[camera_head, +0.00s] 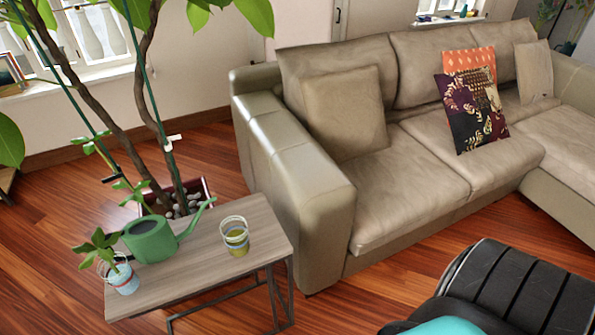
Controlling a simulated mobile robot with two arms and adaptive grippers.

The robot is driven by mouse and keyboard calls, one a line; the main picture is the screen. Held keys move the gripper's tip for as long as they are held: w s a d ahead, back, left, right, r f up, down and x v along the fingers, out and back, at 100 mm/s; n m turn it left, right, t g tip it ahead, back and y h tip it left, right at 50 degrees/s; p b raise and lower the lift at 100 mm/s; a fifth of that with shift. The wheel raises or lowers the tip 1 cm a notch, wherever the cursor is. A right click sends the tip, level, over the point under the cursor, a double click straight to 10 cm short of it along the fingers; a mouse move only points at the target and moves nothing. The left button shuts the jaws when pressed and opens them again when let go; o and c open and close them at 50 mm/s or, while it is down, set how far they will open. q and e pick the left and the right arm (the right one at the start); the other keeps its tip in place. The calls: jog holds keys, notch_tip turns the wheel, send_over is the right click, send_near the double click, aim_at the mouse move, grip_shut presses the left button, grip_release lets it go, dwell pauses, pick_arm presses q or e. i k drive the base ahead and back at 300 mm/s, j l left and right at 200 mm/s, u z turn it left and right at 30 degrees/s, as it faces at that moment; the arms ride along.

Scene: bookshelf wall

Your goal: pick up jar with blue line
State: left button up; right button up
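A small striped jar (235,236) stands upright on the right part of a small wood-topped side table (205,262). It has a pale rim, a dark band and a yellow-green lower part; the exact color of its thin lines is too small to tell. A white pot with blue markings (124,282) stands at the table's left end and holds a small green plant (100,246). Neither of my grippers shows in the head view.
A green watering can (150,240) stands between the pot and the jar, its spout reaching up right. A large potted plant rises behind the table. A beige sofa (300,190) stands close on the right. Wooden floor (385,290) is open in front of the sofa.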

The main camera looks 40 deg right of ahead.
aim_at(233, 229)
jog(key=z, duration=0.7)
